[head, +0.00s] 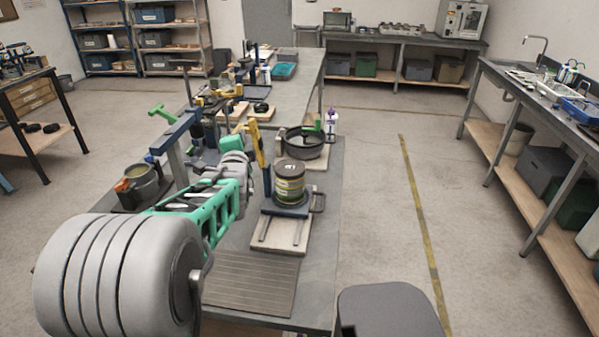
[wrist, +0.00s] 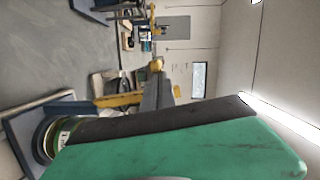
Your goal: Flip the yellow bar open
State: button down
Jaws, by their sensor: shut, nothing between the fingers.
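The yellow bar (head: 259,150) stands nearly upright at the left side of a blue lever frame (head: 292,209), which holds a round can (head: 289,180) on a wooden board. In the wrist view, which is turned sideways, the yellow bar (wrist: 118,100) lies across the picture, with the can (wrist: 50,137) at lower left. My gripper (head: 236,150) is shut and empty, just left of the bar in the head view. Whether it touches the bar, I cannot tell. Green and black gripper parts fill the lower wrist view and hide part of the scene.
A black pan (head: 305,146) stands behind the lever frame. A blue post with a beam (head: 176,134) and a pot (head: 143,182) stand to the left. A ribbed mat (head: 250,284) lies bare at the table's near end.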

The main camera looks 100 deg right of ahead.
jog(key=shift+w+f, duration=0.1)
jog(key=shift+w, duration=0.2)
jog(key=shift+a, duration=0.1)
jog(key=a+b, duration=0.2)
jog(key=a, duration=0.7)
jog(key=shift+s+a+r, duration=0.25)
jog(key=shift+s+a, duration=0.05)
jog(key=shift+a, duration=0.1)
